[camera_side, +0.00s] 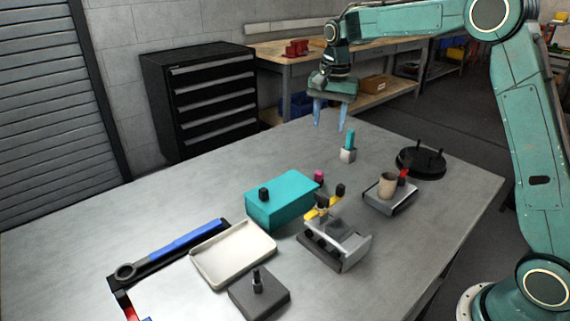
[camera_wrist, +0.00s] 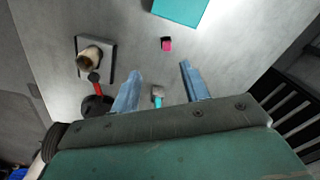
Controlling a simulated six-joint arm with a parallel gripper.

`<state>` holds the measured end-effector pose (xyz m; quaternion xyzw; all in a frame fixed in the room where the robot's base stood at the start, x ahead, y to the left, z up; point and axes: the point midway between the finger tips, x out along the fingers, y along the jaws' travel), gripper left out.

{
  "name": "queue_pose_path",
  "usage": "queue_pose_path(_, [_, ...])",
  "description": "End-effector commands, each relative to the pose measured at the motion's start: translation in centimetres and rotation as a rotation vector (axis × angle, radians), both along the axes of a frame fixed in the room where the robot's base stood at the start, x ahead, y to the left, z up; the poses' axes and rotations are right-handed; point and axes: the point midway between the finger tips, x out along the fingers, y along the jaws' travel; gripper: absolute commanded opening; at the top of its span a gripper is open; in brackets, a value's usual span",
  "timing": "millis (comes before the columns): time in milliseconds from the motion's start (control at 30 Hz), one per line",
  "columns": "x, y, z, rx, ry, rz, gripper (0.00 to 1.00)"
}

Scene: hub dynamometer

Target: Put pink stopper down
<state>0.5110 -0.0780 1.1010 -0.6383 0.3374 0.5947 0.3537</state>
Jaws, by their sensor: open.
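The pink stopper (camera_side: 318,176) is on the grey table just behind the teal box, partly hidden by it in the side view. In the wrist view the pink stopper (camera_wrist: 167,45) shows pink with a dark part and stands apart from the box. My gripper (camera_side: 329,127) is open and empty, raised above the far part of the table, well away from the stopper. In the wrist view my gripper (camera_wrist: 161,70) has its two blue fingers spread, with nothing between them.
A teal box (camera_side: 281,200) stands mid-table. A small grey block with a teal peg (camera_side: 349,142) stands below my gripper. A grey holder with a beige cup (camera_side: 387,186), a black disc (camera_side: 421,163), a cream tray (camera_side: 234,255) and a blue wrench (camera_side: 180,244) also lie about.

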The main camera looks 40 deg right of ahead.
Motion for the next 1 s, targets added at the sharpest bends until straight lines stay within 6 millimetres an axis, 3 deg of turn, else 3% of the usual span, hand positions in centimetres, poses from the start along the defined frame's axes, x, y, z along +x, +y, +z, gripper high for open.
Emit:
queue_pose_path(100, [1.8,-0.9,-2.3,0.008,0.032,-0.069,0.45])
queue_pose_path(300, [3.5,-1.7,-4.5,0.013,0.059,-0.141,0.45])
queue_pose_path(700, [3.8,-1.9,-5.4,0.015,0.066,-0.159,0.45])
queue_pose_path(1000, [3.7,-1.9,-8.9,0.016,0.068,-0.158,0.45])
